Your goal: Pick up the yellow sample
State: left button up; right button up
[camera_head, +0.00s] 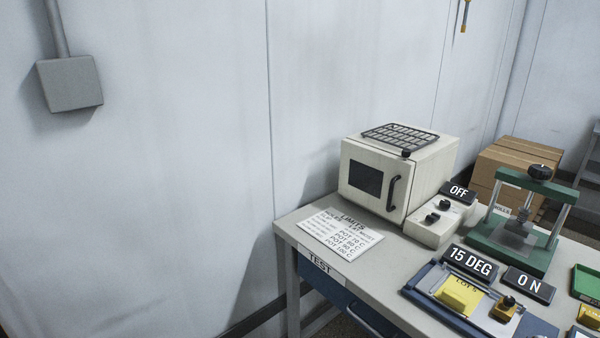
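A yellow sample (460,295) lies on a blue-framed device (420,290) near the front of the table, at the lower right of the head view. It looks like a small yellow block or pad, with lettering that seems to read "LOT" at its back edge. A small yellow and dark part (505,308) sits on the same device to its right. Another yellow piece (590,316) shows at the right picture edge, partly cut off; I cannot tell what it is. Neither of my grippers is in view.
The grey table (345,272) also holds a white oven (375,180) with a rack on top, a control box (435,225), a green press (515,240), a "15 DEG" sign (470,262), an "ON" sign (528,285) and a green tray (586,282). Cardboard boxes (510,165) stand behind.

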aim_at(455, 291)
jog(key=z, duration=1.35)
